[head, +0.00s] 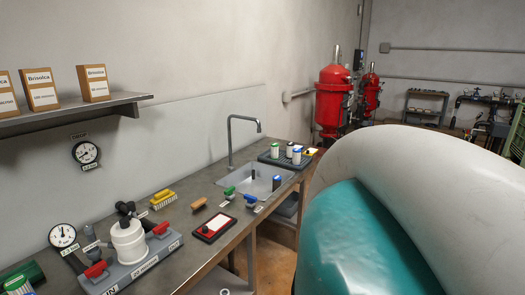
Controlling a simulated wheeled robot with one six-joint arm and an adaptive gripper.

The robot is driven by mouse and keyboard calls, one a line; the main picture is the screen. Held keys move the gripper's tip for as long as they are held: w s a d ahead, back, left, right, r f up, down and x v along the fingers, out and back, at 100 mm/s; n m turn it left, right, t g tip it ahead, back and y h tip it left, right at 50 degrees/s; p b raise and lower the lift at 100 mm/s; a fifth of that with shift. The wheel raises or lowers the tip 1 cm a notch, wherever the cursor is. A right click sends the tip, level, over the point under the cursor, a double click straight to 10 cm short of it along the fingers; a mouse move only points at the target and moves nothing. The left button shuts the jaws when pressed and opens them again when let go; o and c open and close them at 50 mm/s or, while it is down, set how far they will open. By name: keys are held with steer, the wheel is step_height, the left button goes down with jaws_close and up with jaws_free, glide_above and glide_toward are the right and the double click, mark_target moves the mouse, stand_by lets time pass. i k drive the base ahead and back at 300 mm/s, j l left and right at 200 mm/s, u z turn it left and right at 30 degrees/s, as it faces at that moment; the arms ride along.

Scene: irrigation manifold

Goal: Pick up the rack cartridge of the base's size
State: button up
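A dark rack tray (268,158) stands at the far end of the bench, beyond the sink. Several white cartridges stand upright in it: one with green (275,151), one with a dark top (290,149) and one with blue (297,155). Their size markings are too small to read. The base is a grey block (135,270) at the near left, with a white housing (128,241) and red-handled valves. My gripper is not in view; my arm's large white and teal links fill the lower right.
The sink (232,176) with a tall tap (230,142) lies before the rack. A shelf (70,112) holds cartons above.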

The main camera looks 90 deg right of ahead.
mark_target(275, 147)
steer(key=l+z, duration=0.25)
steer(key=z, duration=0.2)
steer(key=l+z, duration=0.2)
steer(key=z, duration=0.25)
steer(key=l+z, duration=0.2)
steer(key=z, duration=0.25)
steer(key=i+l+z, duration=0.25)
steer(key=l, duration=0.45)
steer(key=i+l+z, duration=0.2)
steer(key=i+l, duration=0.35)
steer(key=i+l+z, duration=0.25)
steer(key=i+l, duration=0.2)
steer(key=l, duration=0.15)
steer(key=i+l, duration=0.4)
